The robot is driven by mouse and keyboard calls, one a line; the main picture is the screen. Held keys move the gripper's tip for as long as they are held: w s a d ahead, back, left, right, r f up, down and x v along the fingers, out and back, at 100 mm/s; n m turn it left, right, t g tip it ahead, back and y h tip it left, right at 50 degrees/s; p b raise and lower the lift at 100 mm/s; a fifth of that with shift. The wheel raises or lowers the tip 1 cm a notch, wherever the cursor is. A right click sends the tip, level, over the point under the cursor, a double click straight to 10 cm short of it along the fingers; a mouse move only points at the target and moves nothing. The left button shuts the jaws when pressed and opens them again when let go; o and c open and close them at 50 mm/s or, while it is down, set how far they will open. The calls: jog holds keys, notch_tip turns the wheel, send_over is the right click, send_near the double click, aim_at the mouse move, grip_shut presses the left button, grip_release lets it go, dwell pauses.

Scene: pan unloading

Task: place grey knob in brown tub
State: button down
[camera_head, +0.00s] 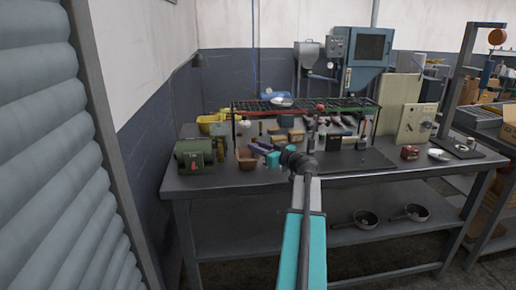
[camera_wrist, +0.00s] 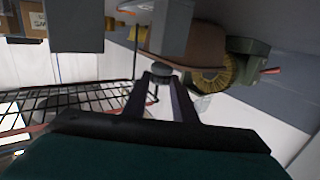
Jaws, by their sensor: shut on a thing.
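My gripper (camera_head: 256,147) reaches left from the arm over the dark workbench, close to the brown tub (camera_head: 247,163). In the wrist view my gripper (camera_wrist: 162,78) is shut on the grey knob (camera_wrist: 161,69), a small round grey piece between the fingertips. The brown tub (camera_wrist: 205,46) shows in the wrist view just beyond the knob, up and to the right. In the head view the fingertips are at the tub's upper right rim; I cannot tell whether they are over its opening. The knob is too small to make out there.
A green grinder (camera_head: 194,155) stands left of the tub; its yellow wheel (camera_wrist: 212,78) shows in the wrist view. A wire rack (camera_head: 330,104) stands behind, with several small items under it. Yellow bins (camera_head: 213,124) are behind the tub. A dark mat (camera_head: 350,162) lies on the right.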

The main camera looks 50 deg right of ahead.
jog(key=shift+f+b, duration=0.35)
jog(key=shift+b, duration=0.2)
jog(key=c, duration=1.4)
grip_release()
jog(key=shift+c, duration=0.2)
jog(key=shift+r+p, duration=0.3)
jog(key=shift+p, duration=0.1)
jog(key=shift+r+p, duration=0.3)
jog(key=shift+p, duration=0.25)
jog(key=shift+s, duration=0.15)
jog(key=s+a+b, duration=0.1)
jog(key=s, duration=1)
jog(key=shift+s+r+b, duration=0.25)
jog(key=shift+s+b, duration=0.1)
jog(key=shift+a, duration=0.1)
